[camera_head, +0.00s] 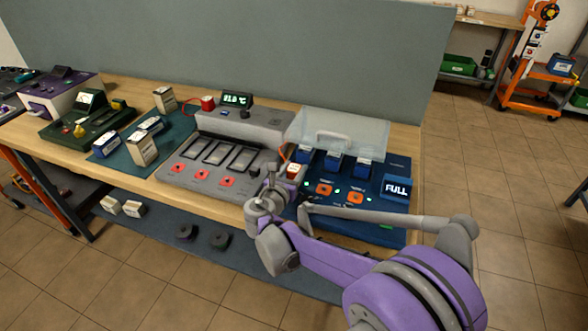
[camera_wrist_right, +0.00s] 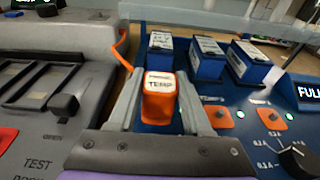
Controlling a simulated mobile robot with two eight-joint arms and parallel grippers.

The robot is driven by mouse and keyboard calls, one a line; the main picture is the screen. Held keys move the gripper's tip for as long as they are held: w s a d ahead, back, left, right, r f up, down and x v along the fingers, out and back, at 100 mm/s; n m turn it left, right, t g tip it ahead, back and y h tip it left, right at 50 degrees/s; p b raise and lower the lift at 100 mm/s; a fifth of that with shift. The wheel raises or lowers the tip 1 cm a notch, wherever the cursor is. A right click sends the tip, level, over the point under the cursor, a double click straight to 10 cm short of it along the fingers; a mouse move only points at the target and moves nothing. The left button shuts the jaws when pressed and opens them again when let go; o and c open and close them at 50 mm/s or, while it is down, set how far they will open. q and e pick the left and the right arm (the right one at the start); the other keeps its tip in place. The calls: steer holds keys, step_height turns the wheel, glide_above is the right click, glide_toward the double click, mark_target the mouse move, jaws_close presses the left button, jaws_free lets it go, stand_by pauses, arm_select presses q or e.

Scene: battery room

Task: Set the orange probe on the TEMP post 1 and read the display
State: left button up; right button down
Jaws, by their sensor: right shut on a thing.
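The orange probe (camera_wrist_right: 160,104) has a white top marked TEMP. In the right wrist view it sits between the fingers of my right gripper (camera_wrist_right: 160,112), which is shut on it. An orange cable (camera_wrist_right: 122,45) runs up from it. In the head view the probe (camera_head: 294,171) shows at my right gripper (camera_head: 285,176), at the left edge of the blue charger (camera_wrist_right: 226,150). My left gripper is out of view.
Several blue batteries (camera_wrist_right: 206,58) stand in the charger behind the probe, beneath a raised clear cover (camera_head: 340,135). A FULL sign (camera_head: 397,188) is at right. A teal mat (camera_head: 160,150) with boxes and a green meter unit (camera_head: 86,120) lie left.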

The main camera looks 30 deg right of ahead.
steer(key=shift+f+b, duration=0.55)
steer(key=shift+f, duration=0.15)
steer(key=c, duration=0.6)
jaws_free()
steer(key=shift+p+v, duration=0.9)
steer(key=shift+v, duration=4.7)
steer(key=shift+r, duration=0.15)
steer(key=shift+d, duration=0.1)
